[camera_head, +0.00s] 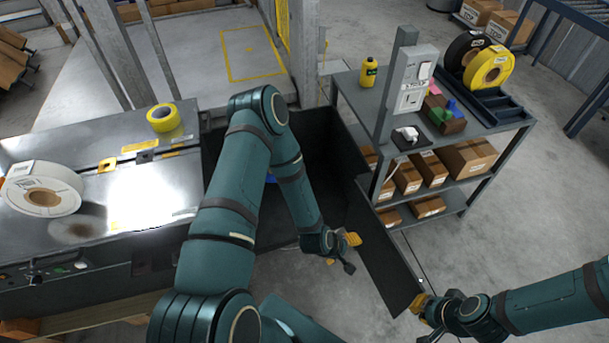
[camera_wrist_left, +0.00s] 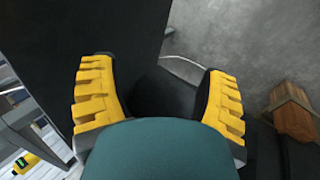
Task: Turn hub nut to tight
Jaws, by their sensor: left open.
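I cannot make out a hub nut in either view. My left gripper (camera_head: 345,254) is open and empty in front of the dark, open-topped space at the centre. In the left wrist view its two yellow-padded fingers (camera_wrist_left: 160,75) stand apart, with a dark panel (camera_wrist_left: 120,25) and grey floor beyond. My right gripper (camera_head: 424,306) is at the lower end of the dark panel (camera_head: 380,245) in the head view. Its fingers are too small to tell whether they are shut or touch the panel. A white reel (camera_head: 65,178) lies on the metal worktop at left.
A yellow reel (camera_head: 163,116) is at the back of the worktop (camera_head: 100,135). A grey shelf rack (camera_head: 480,150) at right holds a black reel (camera_head: 462,50), a yellow reel (camera_head: 490,68), a yellow bottle (camera_head: 369,73) and cardboard boxes (camera_head: 470,158).

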